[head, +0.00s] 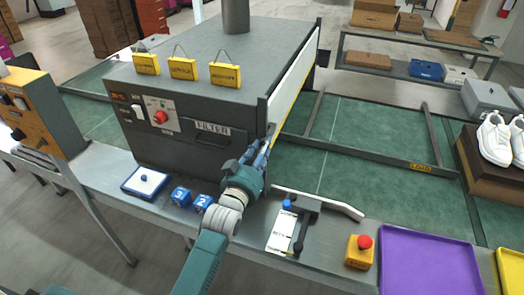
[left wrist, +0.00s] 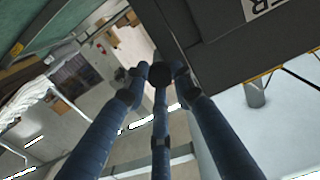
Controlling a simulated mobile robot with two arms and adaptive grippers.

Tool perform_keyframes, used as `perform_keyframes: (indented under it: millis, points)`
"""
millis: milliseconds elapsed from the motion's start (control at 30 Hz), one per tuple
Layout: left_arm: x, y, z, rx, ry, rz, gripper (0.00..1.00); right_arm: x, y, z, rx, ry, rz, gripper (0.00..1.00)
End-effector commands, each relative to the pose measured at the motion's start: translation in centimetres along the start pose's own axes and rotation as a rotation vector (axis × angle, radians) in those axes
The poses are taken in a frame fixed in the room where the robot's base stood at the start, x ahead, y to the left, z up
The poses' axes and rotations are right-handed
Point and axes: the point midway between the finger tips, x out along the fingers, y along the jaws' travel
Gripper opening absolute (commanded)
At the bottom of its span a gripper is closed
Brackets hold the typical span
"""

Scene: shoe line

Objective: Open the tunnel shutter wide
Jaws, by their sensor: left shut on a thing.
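The tunnel is a large dark grey box (head: 215,70) standing across the green conveyor. A pale shutter panel (head: 296,72) with a yellow edge stands on its right side between dark posts. My left gripper (head: 266,143), with blue fingers, is at the near front corner of that side. Its fingers are shut on a dark round knob, which shows between the fingertips in the left wrist view (left wrist: 161,74). The knob is mostly hidden by the fingers in the head view. My right gripper is not in view.
A FILTER drawer (head: 212,137) and red button (head: 160,117) are on the tunnel front.

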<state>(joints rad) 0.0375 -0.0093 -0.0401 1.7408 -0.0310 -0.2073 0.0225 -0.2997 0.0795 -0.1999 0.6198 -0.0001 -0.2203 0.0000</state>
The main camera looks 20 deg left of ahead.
Motion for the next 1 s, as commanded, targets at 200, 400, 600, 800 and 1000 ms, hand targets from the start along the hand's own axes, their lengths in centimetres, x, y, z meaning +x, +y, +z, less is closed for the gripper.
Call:
perform_keyframes:
  millis: [200,400,600,800,1000]
  points:
    - [0.0,0.0,-1.0,0.000,0.006,0.000,0.00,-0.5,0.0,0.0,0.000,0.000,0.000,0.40]
    - [0.0,0.0,-0.8,0.000,0.005,0.000,0.00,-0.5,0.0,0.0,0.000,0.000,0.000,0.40]
    - [0.0,0.0,-0.7,0.000,0.003,0.000,0.45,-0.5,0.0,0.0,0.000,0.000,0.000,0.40]
    - [-0.1,0.0,-0.6,0.000,0.000,0.000,0.45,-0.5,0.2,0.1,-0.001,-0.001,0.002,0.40]
    - [-2.0,0.0,-0.4,0.000,-0.003,0.000,0.45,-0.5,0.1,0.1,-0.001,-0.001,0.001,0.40]
